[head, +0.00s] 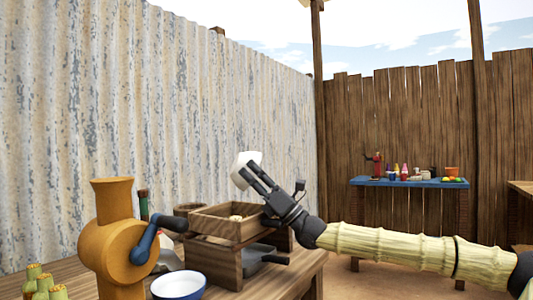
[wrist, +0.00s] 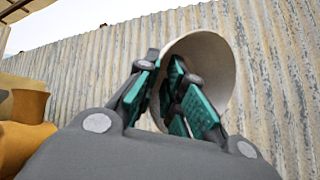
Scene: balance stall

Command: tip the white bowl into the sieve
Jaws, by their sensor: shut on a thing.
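The white bowl (head: 243,162) is held up in the air by my gripper (head: 252,176), above the sieve. In the wrist view the bowl (wrist: 222,62) is steeply tilted, with the teal finger pads (wrist: 175,100) at its wall. The sieve (head: 218,227) is a square wooden frame on a wooden stand, below the bowl. A few small pale yellow pieces (head: 237,217) lie in it. I cannot see whether anything is left in the bowl.
An orange grinder (head: 112,235) with a blue crank stands left of the sieve. A blue-rimmed bowl (head: 179,286) is at the table's front, and green pieces (head: 42,284) at the left. A dark pan (head: 262,262) sits under the sieve. A corrugated wall (head: 190,110) is behind.

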